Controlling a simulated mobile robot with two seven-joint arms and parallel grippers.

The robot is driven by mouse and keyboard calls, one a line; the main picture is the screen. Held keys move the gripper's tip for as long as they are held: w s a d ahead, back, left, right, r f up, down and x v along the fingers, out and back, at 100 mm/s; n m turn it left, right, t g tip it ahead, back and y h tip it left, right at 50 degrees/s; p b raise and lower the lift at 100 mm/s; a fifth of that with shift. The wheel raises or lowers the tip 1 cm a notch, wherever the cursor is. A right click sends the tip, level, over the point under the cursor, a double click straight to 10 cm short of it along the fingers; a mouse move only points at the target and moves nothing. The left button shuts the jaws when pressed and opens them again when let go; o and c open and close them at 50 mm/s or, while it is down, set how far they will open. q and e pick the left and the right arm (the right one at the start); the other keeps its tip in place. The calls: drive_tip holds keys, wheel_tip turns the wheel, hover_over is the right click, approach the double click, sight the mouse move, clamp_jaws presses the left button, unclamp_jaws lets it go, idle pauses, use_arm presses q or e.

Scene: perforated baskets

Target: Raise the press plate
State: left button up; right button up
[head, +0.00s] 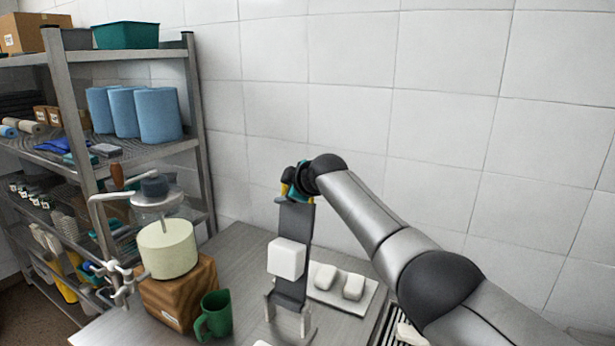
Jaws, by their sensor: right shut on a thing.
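What looks like the press stands at the left of the table: a wooden block (180,296) bears a cream cylinder (167,248). Above the cylinder is a pale round plate (158,200), which seems to be the press plate, with a dark cap on top and a thin rod below. A metal lever (110,196) reaches out to its left. My right gripper (288,314) points down over the table, right of the press and apart from it. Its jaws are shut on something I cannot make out. My left gripper is not in view.
A green mug (215,317) stands between the press and my right gripper. A white tray (343,300) with pale blocks lies right of the gripper. A metal shelf (75,120) with blue rolls (158,115) stands behind left. The table behind the press is clear.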

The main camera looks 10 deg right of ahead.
drive_tip(key=shift+s+d+f+p, duration=0.1)
drive_tip(key=shift+s+d+p, duration=0.1)
drive_tip(key=shift+d, duration=0.4)
drive_tip(key=shift+s+d+f+p, duration=0.1)
drive_tip(key=shift+s+d+p, duration=0.1)
drive_tip(key=shift+d, duration=0.35)
drive_tip(key=shift+v, duration=1.4)
drive_tip(key=a+r+v, duration=0.1)
drive_tip(key=v, duration=1)
drive_tip(key=shift+s+a+b, duration=0.2)
drive_tip(key=shift+a+b, duration=0.2)
drive_tip(key=shift+b, duration=0.05)
